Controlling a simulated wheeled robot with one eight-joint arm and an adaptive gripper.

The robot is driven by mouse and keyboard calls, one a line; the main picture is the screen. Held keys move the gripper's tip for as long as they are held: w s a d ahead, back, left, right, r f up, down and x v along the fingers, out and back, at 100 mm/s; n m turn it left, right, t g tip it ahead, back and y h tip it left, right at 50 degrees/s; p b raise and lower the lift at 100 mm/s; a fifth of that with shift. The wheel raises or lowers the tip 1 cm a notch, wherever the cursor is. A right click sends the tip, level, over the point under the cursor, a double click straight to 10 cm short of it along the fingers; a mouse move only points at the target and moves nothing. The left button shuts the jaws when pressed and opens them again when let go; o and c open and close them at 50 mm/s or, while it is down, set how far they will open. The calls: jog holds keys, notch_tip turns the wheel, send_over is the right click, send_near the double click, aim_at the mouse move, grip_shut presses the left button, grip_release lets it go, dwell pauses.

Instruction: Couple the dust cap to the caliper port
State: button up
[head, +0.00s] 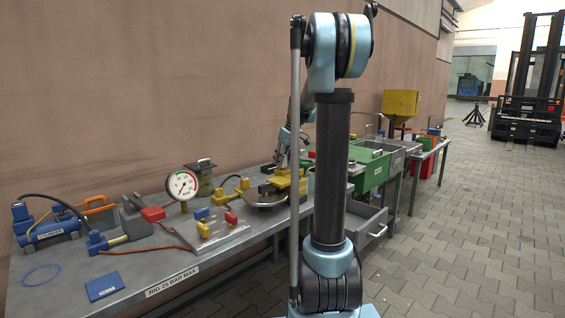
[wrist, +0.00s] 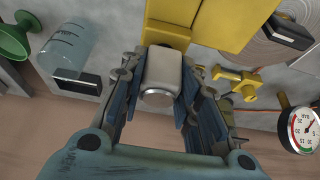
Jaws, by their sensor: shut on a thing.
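In the wrist view a pale grey block with a round metal end (wrist: 162,72), which I take to be the dust cap, sits between the blue fingers of my gripper (wrist: 160,78). The gripper is shut on it. Right beyond the block is a yellow body (wrist: 168,36), likely the caliper; block and body overlap in this view, and I cannot tell if they touch. The port itself is hidden. In the head view my gripper (head: 281,160) is over the yellow caliper (head: 287,184) beside a disc (head: 264,200) on the bench. The cap cannot be made out there.
A pressure gauge (head: 183,185) stands left of the caliper, near yellow fittings (head: 220,195). A blue cylinder pump (head: 45,225) is at the far left. A clear jar (wrist: 65,48) and green funnel (wrist: 14,42) are left of my gripper in the wrist view.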

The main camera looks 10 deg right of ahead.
jog(key=shift+f, duration=0.45)
dwell(0.4)
jog(key=o, duration=1.1)
jog(key=shift+c, duration=0.2)
jog(key=v, duration=1.1)
jog(key=shift+r, duration=0.35)
jog(key=shift+s+d, duration=0.15)
